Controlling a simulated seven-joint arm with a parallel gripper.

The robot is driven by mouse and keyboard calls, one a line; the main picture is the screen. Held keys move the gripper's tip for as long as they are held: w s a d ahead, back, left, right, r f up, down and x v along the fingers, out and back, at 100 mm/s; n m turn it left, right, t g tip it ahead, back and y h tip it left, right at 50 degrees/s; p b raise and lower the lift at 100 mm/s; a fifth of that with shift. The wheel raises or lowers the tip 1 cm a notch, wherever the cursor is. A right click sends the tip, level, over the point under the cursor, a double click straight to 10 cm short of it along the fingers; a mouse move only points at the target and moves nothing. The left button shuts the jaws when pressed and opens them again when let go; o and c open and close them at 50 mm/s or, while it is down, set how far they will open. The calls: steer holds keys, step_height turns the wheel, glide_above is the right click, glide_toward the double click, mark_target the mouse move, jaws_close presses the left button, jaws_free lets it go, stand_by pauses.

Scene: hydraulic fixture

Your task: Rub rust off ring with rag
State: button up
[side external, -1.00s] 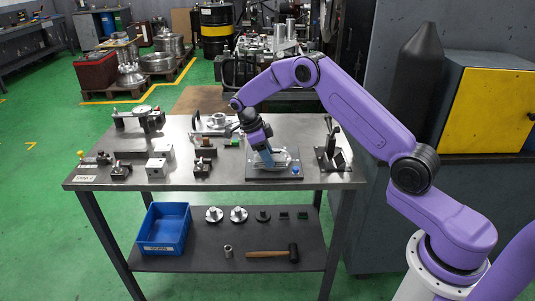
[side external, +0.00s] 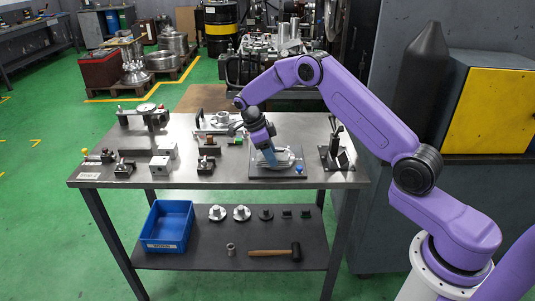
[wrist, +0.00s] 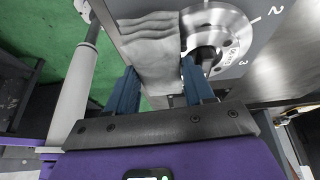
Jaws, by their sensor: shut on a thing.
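My gripper (wrist: 160,82) has two blue fingers and is shut on a crumpled grey-white rag (wrist: 150,50). In the side view my gripper (side external: 270,158) is low over a dark base plate (side external: 262,175) near the right end of the table. The ring (wrist: 229,24) is a shiny metal flange on that plate, next to the marks 2 and 3. The rag lies against the ring's left side and covers part of it. I cannot tell how firmly they touch. No rust shows clearly on the visible part. The ring (side external: 291,153) is small in the side view.
A black clamp stand (side external: 337,155) is just right of the plate. Metal blocks (side external: 160,166) and small clamps (side external: 207,163) stand to the left. The lower shelf holds a blue bin (side external: 166,227) and a mallet (side external: 275,252).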

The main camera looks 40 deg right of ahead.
steer(key=shift+w+a, duration=0.5)
steer(key=shift+a, duration=0.1)
steer(key=shift+s+d+r, duration=0.15)
steer(key=shift+s+d, duration=0.45)
steer(key=shift+d, duration=0.05)
steer(key=shift+w+a+f, duration=0.2)
steer(key=shift+w+a, duration=0.45)
steer(key=shift+s+d+r, duration=0.1)
steer(key=shift+s+d, duration=0.55)
steer(key=shift+w+a+f, duration=0.2)
steer(key=shift+w+a, duration=0.4)
steer(key=shift+a, duration=0.1)
steer(key=shift+s+d, duration=0.7)
steer(key=shift+w+a+r, duration=0.15)
steer(key=shift+w+a, duration=0.5)
steer(key=shift+w, duration=0.05)
steer(key=shift+s+d, duration=0.1)
steer(key=shift+d, duration=0.05)
steer(key=shift+s+d, duration=0.55)
